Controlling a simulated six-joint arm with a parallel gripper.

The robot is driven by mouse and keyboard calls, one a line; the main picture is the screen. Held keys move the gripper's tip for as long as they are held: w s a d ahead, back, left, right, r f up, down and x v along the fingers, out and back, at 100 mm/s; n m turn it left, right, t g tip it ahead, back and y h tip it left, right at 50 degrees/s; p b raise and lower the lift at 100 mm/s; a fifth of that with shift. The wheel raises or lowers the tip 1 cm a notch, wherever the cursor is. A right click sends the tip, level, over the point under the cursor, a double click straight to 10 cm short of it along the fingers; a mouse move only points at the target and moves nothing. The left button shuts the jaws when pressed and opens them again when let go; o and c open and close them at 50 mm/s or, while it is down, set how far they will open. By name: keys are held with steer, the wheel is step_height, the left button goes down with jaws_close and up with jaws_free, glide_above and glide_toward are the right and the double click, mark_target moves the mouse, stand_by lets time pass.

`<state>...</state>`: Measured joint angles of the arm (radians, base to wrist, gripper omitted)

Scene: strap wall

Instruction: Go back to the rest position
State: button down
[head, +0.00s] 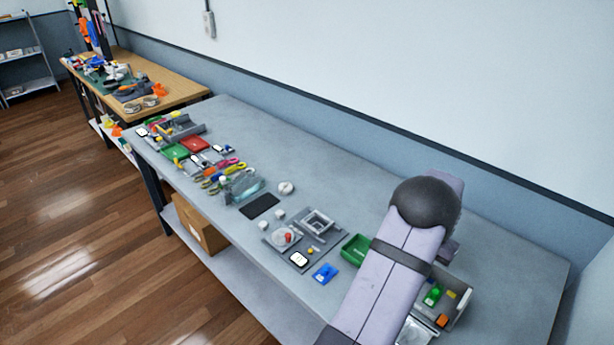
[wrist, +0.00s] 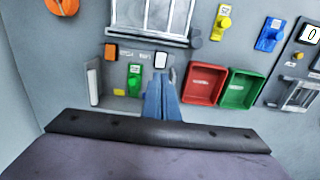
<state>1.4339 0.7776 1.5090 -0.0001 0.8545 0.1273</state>
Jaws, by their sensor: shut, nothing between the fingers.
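My gripper (wrist: 162,84) shows in the wrist view as two blue fingers pressed together, with nothing between them. The fingers point over the front of a grey open tray (wrist: 93,83), apparently above the bench. In the head view my arm reaches over the right part of the bench, and my gripper is hidden behind it. The tray also shows in the head view (head: 465,303), partly covered by my arm. It holds a small green item (wrist: 134,81) and small orange and yellow pieces.
Beside the tray are a red bin (wrist: 205,83) and a green bin (wrist: 241,89). A yellow piece (wrist: 222,22) and a blue piece (wrist: 270,36) lie nearby. The grey bench (head: 310,165) has clear room along its wall side. Several tools and bins crowd its far end.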

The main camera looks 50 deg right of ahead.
steer(key=shift+n+y, duration=0.5)
steer(key=shift+y, duration=0.3)
steer(key=a+f, duration=0.1)
steer(key=a, duration=0.1)
steer(key=a+f, duration=0.2)
steer(key=a, duration=0.1)
steer(key=s+a+f, duration=0.1)
steer(key=a, duration=0.2)
steer(key=shift+a+f, duration=0.15)
steer(key=shift+f, duration=0.15)
steer(key=shift+n+y, duration=0.3)
steer(key=shift+y, duration=0.2)
steer(key=a, duration=0.6)
steer(key=shift+a+r, duration=0.15)
steer(key=shift+a, duration=0.1)
steer(key=w+a+r+n+h, duration=0.1)
steer(key=w+a+r+n, duration=0.2)
steer(key=a, duration=0.8)
steer(key=w+a+r+n, duration=0.4)
steer(key=w+a+n, duration=0.4)
steer(key=a, duration=0.3)
steer(key=w+a+r+n+h, duration=0.1)
steer(key=w+a+r+n, duration=0.3)
steer(key=a, duration=0.7)
steer(key=shift+w+a+r+n+h+b, duration=0.15)
steer(key=shift+w+r+n+h+b, duration=0.15)
steer(key=shift+w+n, duration=0.4)
